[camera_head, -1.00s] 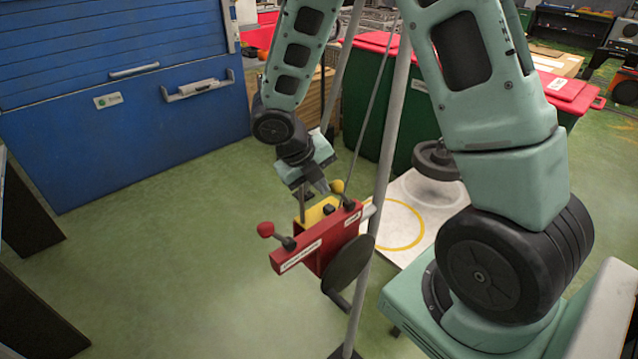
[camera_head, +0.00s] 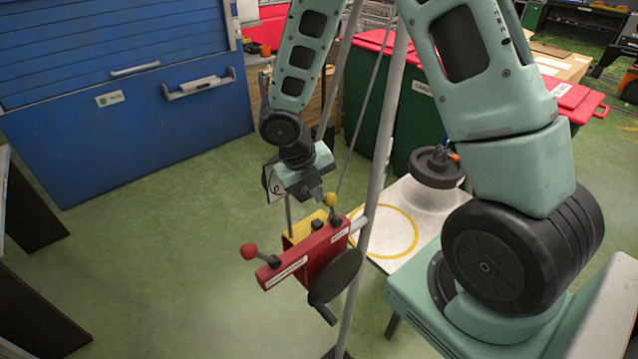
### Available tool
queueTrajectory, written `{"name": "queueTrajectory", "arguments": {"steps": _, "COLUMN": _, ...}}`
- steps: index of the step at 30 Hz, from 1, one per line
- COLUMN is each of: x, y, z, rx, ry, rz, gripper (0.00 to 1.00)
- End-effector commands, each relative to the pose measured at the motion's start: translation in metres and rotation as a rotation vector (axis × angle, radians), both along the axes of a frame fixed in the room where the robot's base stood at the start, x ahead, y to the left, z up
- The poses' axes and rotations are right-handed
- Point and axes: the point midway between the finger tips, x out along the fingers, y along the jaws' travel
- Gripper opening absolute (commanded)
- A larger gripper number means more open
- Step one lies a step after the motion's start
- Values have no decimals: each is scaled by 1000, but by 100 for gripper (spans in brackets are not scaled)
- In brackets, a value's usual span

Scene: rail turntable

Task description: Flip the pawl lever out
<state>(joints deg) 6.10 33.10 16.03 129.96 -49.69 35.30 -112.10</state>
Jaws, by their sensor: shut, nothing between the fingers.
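A red box (camera_head: 322,252) with a yellow part (camera_head: 297,236) behind it sits at the slanted grey pole in the lower middle. Its top carries a lever with a yellow ball knob (camera_head: 330,199) at the right and a lever with a red ball knob (camera_head: 249,251) at the left. Both have white labels too small to read, so I cannot tell which is the pawl lever. The yellow-knobbed lever stands up; the red-knobbed one points left. My gripper (camera_head: 318,196) is shut and empty, close beside the yellow knob. I cannot tell whether they touch.
A black disc with a crank (camera_head: 335,277) hangs on the box's right face. Grey poles (camera_head: 386,140) rise beside my arm. A white board with a yellow ring (camera_head: 414,236) lies behind to the right. A blue cabinet (camera_head: 120,130) stands at left; green floor is clear between.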

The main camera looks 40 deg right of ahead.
Motion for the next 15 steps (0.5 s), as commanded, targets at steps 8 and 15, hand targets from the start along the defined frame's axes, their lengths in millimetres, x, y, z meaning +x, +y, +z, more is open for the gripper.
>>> {"name": "queueTrajectory", "arguments": {"steps": 8, "x": 0, "y": -29, "z": 15, "rx": -1, "ry": 2, "rz": -4, "gripper": 0}}
{"name": "queueTrajectory", "arguments": {"steps": 15, "x": 1, "y": -61, "z": 15, "rx": -1, "ry": 2, "rz": -5, "gripper": 0}}
